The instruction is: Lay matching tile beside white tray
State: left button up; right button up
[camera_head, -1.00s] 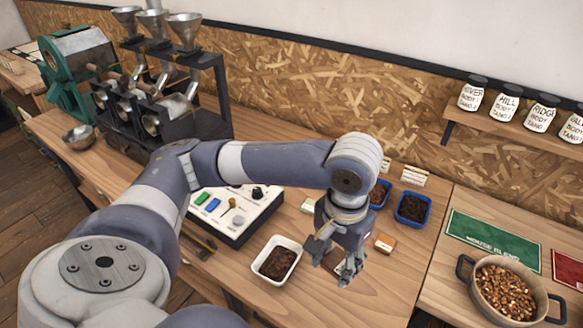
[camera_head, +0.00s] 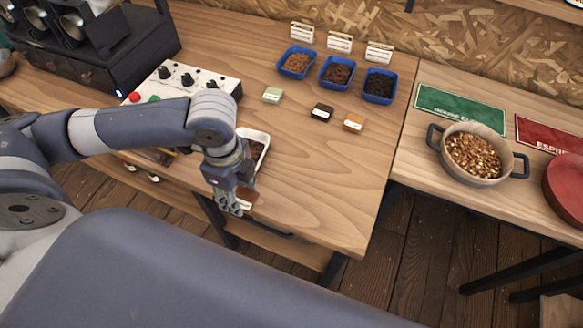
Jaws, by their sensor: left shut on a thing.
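The white tray (camera_head: 265,138) stands near the table's front edge with dark brown grounds or beans in it; my left arm and gripper hide part of it. My left gripper (camera_head: 236,207) points down just in front of the tray and is shut on a reddish-brown tile (camera_head: 247,197). The tile shows at the right of the fingers, close to the table's front edge; I cannot tell whether it touches the wood. A green tile (camera_head: 272,95), a dark brown tile (camera_head: 322,112) and an orange tile (camera_head: 353,123) lie apart behind the tray. My right gripper is not in view.
Blue trays (camera_head: 296,74) of brown contents stand at the back before small cards (camera_head: 340,42). A control panel (camera_head: 200,84) is left of the white tray. A pot of beans (camera_head: 471,158) stands on the right table. The wood right of the tray is clear.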

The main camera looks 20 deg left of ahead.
pick_arm(q)
jog(key=p, duration=0.2)
send_over(298, 176)
jog(key=shift+s+f, duration=0.1)
jog(key=shift+f, duration=0.65)
jog(key=shift+f+p, duration=0.35)
jog(key=shift+f, duration=1.45)
jog(key=o, duration=1.1)
jog(key=shift+f, duration=0.1)
jog(key=shift+r, duration=0.25)
notch_tip(298, 176, up, 12)
jog(key=shift+f+b, duration=0.1)
jog(key=shift+b, duration=0.35)
